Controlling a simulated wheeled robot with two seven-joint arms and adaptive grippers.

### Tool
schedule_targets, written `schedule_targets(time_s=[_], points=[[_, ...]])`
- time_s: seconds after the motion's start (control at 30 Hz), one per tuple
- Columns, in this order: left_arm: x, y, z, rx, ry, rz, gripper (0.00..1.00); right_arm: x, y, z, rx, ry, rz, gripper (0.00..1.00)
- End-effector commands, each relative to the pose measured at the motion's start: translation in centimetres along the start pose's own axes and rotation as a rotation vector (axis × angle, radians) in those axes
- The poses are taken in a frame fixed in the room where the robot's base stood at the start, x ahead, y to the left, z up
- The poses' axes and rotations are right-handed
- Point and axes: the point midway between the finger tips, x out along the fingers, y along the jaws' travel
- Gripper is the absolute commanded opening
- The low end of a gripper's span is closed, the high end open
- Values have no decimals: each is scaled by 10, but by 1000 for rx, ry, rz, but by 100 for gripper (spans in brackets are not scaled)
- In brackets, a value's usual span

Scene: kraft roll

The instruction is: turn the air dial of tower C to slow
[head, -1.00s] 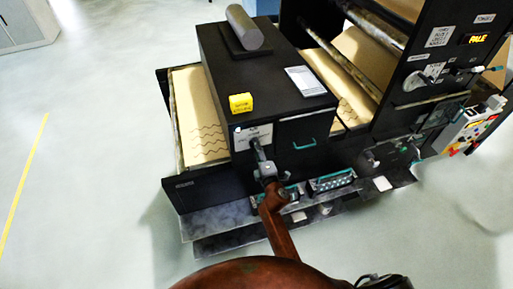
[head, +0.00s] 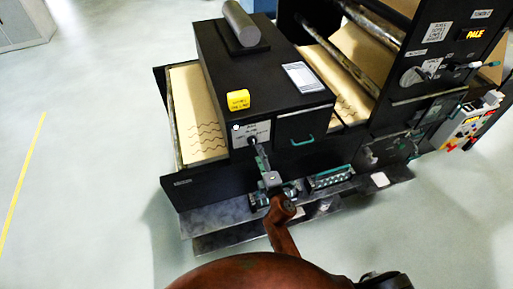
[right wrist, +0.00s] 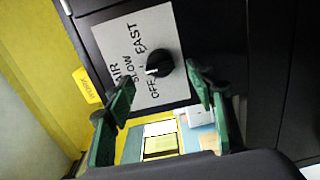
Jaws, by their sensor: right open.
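The air dial is a black round knob (right wrist: 168,68) with a white pointer mark, on a pale plate (right wrist: 122,40) lettered AIR, OFF, SLOW and FAST in the right wrist view. The pointer faces left in that view, around SLOW and OFF; I cannot tell exactly which. In the head view the plate (head: 263,130) is on the front of the black box. My right gripper (right wrist: 160,77) is open, its green fingers below and either side of the knob, apart from it. It also shows in the head view (head: 257,148), just in front of the plate. My left gripper is not in view.
Metal ledges (head: 215,218) run below. Another panel with a knob (head: 411,76) stands at right. Floor at left is clear.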

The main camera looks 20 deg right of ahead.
Motion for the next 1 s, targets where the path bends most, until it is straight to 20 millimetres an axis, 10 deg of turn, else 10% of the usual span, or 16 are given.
schedule_targets(time_s=[0.33, 1.0], points=[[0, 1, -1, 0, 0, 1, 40, -51, 0, 0, -1, -1, -1, 50], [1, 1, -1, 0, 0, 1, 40, -54, -5, 0, 5, 0, -7, 50]])
